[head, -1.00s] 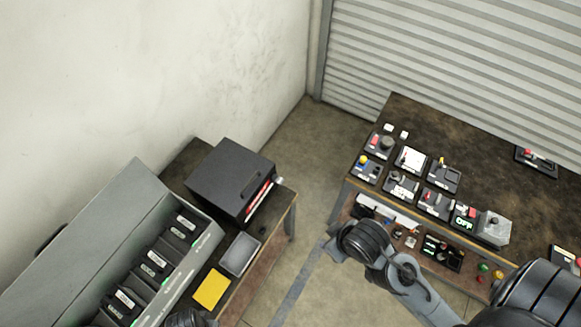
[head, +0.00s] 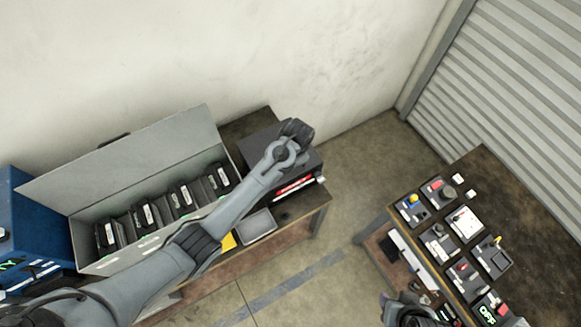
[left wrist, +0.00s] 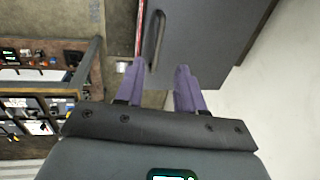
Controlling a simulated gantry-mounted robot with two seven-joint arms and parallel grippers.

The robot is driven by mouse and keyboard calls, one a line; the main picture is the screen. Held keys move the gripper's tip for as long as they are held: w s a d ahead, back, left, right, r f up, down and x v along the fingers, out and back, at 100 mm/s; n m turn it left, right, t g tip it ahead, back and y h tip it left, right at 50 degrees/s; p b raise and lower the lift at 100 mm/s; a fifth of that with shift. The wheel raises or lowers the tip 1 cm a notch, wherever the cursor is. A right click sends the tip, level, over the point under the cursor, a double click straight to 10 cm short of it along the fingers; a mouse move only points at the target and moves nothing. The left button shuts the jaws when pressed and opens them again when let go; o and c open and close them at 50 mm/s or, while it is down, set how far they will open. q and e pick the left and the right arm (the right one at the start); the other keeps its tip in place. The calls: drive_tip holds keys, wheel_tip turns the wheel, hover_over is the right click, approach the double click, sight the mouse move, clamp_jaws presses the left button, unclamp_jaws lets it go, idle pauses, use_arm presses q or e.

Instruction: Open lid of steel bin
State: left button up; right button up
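A dark grey box (head: 257,142) with a bar handle stands on the left table, against the wall; it appears shut. It also shows in the left wrist view (left wrist: 205,30), with its handle (left wrist: 155,40) just beyond my fingertips. My left gripper (left wrist: 157,72) is open, its two purple fingers apart with nothing between them. In the head view my left arm's dark end is over the box and hides part of it. A grey metal bin (head: 85,232) stands left of it, lid (head: 130,160) raised, with several black battery-like units inside. Only a dark end of my right arm shows; its fingers cannot be made out.
A blue machine (head: 35,235) stands at far left. A grey tray (head: 257,226) and a yellow item (head: 229,241) lie at the left table's front. The right table (head: 485,165) holds several switch boxes. Open floor (head: 350,200) lies between the tables.

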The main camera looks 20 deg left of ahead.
use_arm(q)
wheel_tip(320, 180, down, 4)
drive_tip(key=b, duration=0.4)
hover_over(289, 176)
wheel_tip(289, 176, down, 5)
drive_tip(key=shift+r, duration=0.2)
drive_tip(key=shift+a+f+b, duration=0.2)
drive_tip(key=shift+f+b, duration=0.45)
drive_tip(key=shift+b, duration=0.35)
clamp_jaws()
